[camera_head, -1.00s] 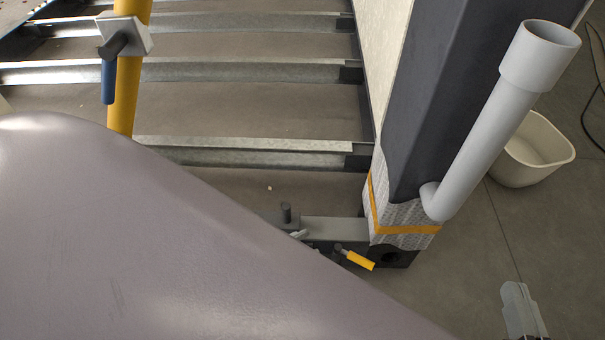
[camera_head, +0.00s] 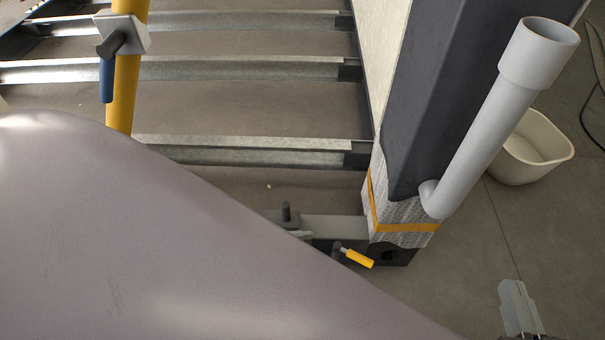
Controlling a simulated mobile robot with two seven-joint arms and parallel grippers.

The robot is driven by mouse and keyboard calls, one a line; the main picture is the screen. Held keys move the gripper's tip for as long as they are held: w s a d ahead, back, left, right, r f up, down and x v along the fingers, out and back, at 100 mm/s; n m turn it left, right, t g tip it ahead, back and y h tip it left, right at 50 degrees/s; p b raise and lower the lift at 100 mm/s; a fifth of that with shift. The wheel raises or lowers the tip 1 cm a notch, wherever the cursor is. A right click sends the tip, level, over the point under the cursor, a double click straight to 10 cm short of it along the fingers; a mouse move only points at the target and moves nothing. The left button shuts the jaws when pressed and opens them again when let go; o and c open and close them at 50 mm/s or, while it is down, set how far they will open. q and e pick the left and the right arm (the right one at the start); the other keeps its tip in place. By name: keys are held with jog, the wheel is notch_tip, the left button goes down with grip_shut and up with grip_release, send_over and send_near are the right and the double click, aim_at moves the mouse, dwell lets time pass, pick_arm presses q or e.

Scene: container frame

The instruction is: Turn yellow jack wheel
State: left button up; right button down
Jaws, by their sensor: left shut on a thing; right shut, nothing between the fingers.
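The jack (camera_head: 352,228) sits low at the foot of the dark corner post. Its crank has a yellow handle (camera_head: 359,259), which points right and slightly down. A pale tip of my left gripper (camera_head: 305,235) shows at the edge of my large mauve arm link, just left of the crank. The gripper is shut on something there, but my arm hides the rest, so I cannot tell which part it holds. The yellow handle itself looks uncovered. My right gripper (camera_head: 520,308) is shut and empty at the lower right, above the floor and well away from the jack.
The dark post (camera_head: 425,95) rises beside the jack, with an orange strap (camera_head: 405,228) at its foot. A slanted grey pipe (camera_head: 490,125) stands beside it. A white tub (camera_head: 531,150) is on the floor at right. A yellow pole (camera_head: 125,80) with a blue handle is at upper left.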

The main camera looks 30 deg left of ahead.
pick_arm(q)
jog(key=o, duration=1)
jog(key=shift+c, duration=0.2)
jog(key=v, duration=0.7)
jog(key=shift+a, duration=0.1)
